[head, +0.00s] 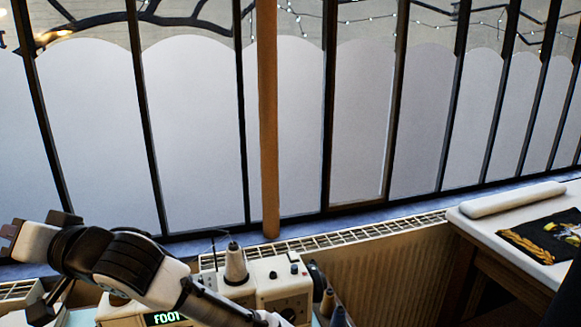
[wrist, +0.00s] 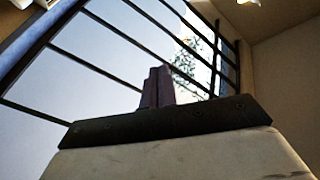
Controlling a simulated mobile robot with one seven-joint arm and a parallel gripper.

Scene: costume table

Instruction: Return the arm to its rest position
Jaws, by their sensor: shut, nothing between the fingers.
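My arm reaches up from the bottom of the head view toward the left. My gripper (head: 12,240) is at its far end, at the left edge of the head view, raised in front of the window and touching nothing that I can see. In the wrist view my gripper (wrist: 157,87) shows its two dark fingers together, pointing up toward the window panes. Nothing is held between them.
A sewing machine (head: 262,283) with a lit display and a thread cone (head: 236,265) stands close beside my arm. A radiator (head: 385,262) runs under the window (head: 285,130). At right, a white table (head: 480,225) bears a white roll (head: 512,199) and a black embroidered cloth (head: 545,236).

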